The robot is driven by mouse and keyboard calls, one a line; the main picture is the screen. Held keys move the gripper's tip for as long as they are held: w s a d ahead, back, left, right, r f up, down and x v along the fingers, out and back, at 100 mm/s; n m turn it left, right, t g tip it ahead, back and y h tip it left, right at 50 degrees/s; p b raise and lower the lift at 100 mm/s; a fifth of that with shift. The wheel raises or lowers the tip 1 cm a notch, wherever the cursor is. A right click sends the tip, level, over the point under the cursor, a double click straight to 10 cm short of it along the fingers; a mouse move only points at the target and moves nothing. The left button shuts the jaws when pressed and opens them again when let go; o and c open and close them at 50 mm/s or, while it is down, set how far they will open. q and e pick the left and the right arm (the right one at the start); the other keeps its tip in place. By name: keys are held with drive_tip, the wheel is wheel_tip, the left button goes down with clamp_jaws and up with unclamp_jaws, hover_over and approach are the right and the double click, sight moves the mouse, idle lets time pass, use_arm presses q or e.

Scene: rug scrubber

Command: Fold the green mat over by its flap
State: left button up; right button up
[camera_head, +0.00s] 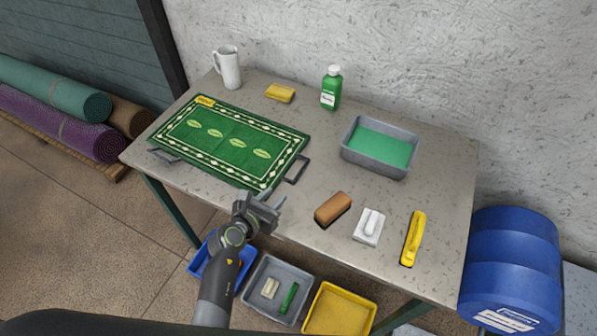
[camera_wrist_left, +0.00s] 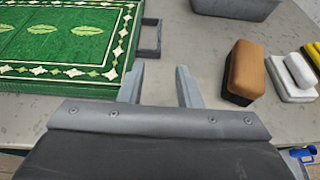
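The green mat (camera_head: 228,144) lies flat on the left part of the table, with a white patterned border and a row of leaf shapes. A small yellow tag (camera_head: 205,101) shows at its far left corner. Grey handles (camera_head: 296,170) stick out at its right and left ends. My left gripper (camera_head: 272,201) is at the table's front edge, near the mat's front right corner. In the left wrist view, its fingers (camera_wrist_left: 160,88) are apart with nothing between them, and the mat (camera_wrist_left: 70,40) is to their left. My right gripper is not in view.
On the table (camera_head: 300,115) are a white pitcher (camera_head: 228,68), yellow sponge (camera_head: 280,93), green bottle (camera_head: 331,88), grey basin of green liquid (camera_head: 350,152), brown brush (camera_head: 333,208), white scrubber (camera_head: 369,227) and yellow brush (camera_head: 413,238). Bins (camera_head: 340,308) stand below the front edge.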

use_arm(q)
approach(300, 171)
drive_tip(key=shift+w+d+f+b, duration=0.25)
drive_tip(key=shift+w+b, duration=0.15)
drive_tip(key=b+x, duration=0.2)
drive_tip(key=x, duration=0.5)
drive_tip(key=shift+b, duration=0.3)
drive_tip(key=shift+w+d+f, duration=0.1)
drive_tip(key=shift+w+d, duration=0.05)
drive_tip(key=shift+w, duration=0.25)
clamp_jaws()
